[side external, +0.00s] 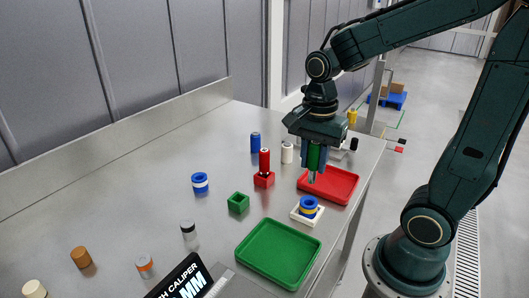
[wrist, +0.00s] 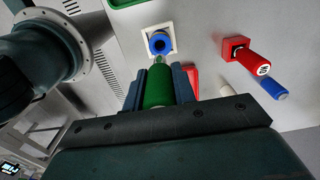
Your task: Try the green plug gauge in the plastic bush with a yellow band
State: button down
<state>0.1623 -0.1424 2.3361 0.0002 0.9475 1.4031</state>
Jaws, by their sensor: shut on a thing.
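My gripper (side external: 315,160) is shut on the green plug gauge (side external: 313,157), which hangs upright with its silver tip down. The wrist view shows the gauge (wrist: 158,90) between the two blue-grey fingers of my gripper (wrist: 159,82). The blue plastic bush with a yellow band (side external: 309,204) stands in a white square holder (side external: 296,216). In the wrist view the bush (wrist: 160,43) shows its open bore, just beyond the gauge's tip. In the side view the tip is above the bush and apart from it. The bush's lower part is hidden by the holder.
A red tray (side external: 343,190) lies behind the bush and a green tray (side external: 247,252) in front. An empty green holder (side external: 238,203), a red gauge (side external: 264,160) in a red holder (side external: 264,180) and a blue-and-white bush (side external: 200,184) stand left. A caliper display (side external: 188,285) is in front.

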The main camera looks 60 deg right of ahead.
aim_at(311, 182)
jog(key=shift+f, duration=0.15)
jog(key=shift+f, duration=2.6)
jog(key=shift+f, duration=1.25)
jog(key=shift+r, duration=0.2)
dwell(1.0)
jog(key=shift+r, duration=3.05)
jog(key=shift+w, duration=0.15)
